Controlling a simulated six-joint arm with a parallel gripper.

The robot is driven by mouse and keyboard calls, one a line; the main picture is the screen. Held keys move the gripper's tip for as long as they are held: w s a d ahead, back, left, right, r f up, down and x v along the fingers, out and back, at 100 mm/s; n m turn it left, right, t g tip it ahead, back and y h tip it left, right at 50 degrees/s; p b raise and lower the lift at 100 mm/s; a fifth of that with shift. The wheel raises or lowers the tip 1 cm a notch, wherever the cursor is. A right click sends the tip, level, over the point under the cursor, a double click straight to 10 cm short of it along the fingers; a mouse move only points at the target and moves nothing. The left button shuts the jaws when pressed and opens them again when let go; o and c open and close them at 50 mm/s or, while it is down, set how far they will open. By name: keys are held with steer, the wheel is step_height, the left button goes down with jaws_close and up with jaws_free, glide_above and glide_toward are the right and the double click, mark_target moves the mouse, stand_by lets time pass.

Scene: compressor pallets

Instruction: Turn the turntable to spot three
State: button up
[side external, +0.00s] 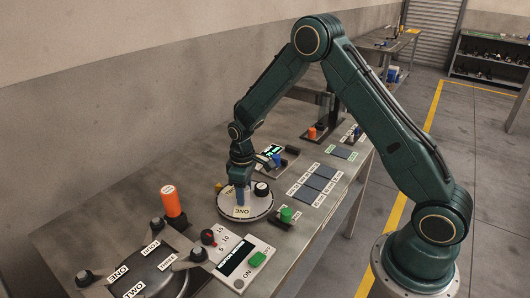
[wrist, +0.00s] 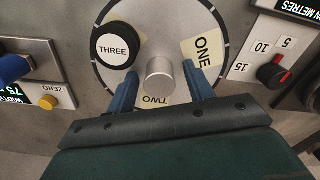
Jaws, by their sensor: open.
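A pale round turntable (side external: 262,208) lies on the bench, and it fills the middle of the wrist view (wrist: 105,75). It carries a ONE label (wrist: 203,46) at upper right, a TWO label (wrist: 155,100) at the near edge, and a black round piece (wrist: 114,46) with a white top reading THREE at upper left. A silver post (wrist: 160,80) stands at its centre. My gripper (wrist: 163,70) is open, pointing down over the disc, with one blue finger on each side of the post. I cannot tell whether the fingers touch it.
A dark round fixture (side external: 150,270) with numbered labels and black knobs lies at lower left. An orange cylinder (side external: 172,202) stands behind it. A control panel (side external: 235,255) with a red-marked dial and green switch sits close in front. A blue-knobbed panel (side external: 275,160) and flat grey pads (side external: 320,183) lie beyond.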

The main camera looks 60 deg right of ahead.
steer(key=shift+c, duration=0.4)
jaws_close()
